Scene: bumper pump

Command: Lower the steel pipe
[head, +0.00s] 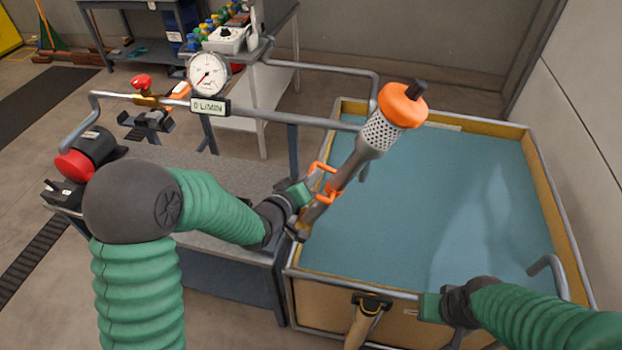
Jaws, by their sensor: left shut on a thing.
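The steel pipe (348,172) is tilted, with its upper end leaning right over the blue water. That end carries a perforated section (380,133) and an orange cap (402,106). My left gripper (308,193) is shut on the pipe's lower part, by an orange handle (325,186). The pipe's low end is near the tank's left rim. My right gripper (430,307) is at the tank's front wall, right of a dark clamp-like fitting (371,303); its jaws cannot be made out.
The water tank (548,200) has a wooden wall and metal rim. A pipe run with a gauge (208,75) and a flow display (210,106) stands left of it. A grey bench (190,165) carries a pump with a red part (75,165). A shelf stands behind.

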